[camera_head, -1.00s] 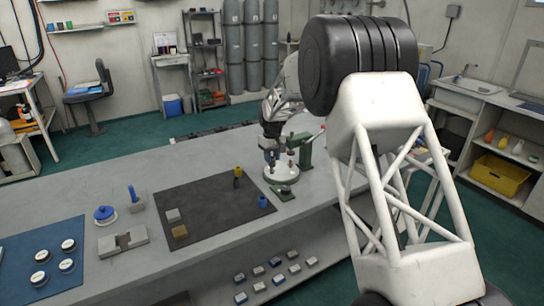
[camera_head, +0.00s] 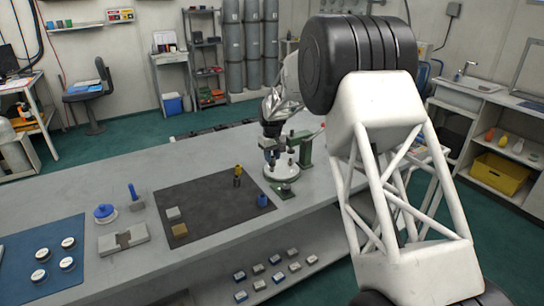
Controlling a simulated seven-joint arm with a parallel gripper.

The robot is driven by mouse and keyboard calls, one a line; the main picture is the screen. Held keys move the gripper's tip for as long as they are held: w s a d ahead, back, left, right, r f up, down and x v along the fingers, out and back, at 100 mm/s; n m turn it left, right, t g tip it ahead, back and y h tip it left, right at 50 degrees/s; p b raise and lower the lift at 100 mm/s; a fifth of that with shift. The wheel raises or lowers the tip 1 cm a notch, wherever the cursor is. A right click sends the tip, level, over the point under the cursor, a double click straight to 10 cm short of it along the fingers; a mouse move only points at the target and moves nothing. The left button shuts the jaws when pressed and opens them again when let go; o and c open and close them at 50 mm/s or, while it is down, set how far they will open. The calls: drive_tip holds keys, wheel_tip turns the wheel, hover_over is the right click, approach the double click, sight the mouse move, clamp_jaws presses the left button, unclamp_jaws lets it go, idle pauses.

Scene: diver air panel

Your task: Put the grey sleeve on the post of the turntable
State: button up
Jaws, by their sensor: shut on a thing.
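The turntable (camera_head: 280,174) is a small white round plate on a green stand, at the right of the grey workbench, with short upright parts on it. My gripper (camera_head: 270,157) points down over the left part of the plate. It is shut on a small piece, taken to be the grey sleeve, which is mostly hidden between the fingers. The turntable's post is too small and covered to tell apart. I cannot tell whether the sleeve is around the post or above it.
A dark mat (camera_head: 215,210) lies left of the turntable. On it are a grey block (camera_head: 173,213), a tan block (camera_head: 180,231), a yellow and black cylinder (camera_head: 238,174) and a blue cylinder (camera_head: 262,200). A green upright (camera_head: 305,150) stands close behind the plate.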

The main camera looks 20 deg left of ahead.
drive_tip(key=shift+f, duration=0.75)
idle(0.8)
drive_tip(key=o, duration=1.4)
drive_tip(key=shift+c, duration=0.2)
drive_tip(key=shift+r, duration=0.2)
drive_tip(key=shift+r, duration=3.6)
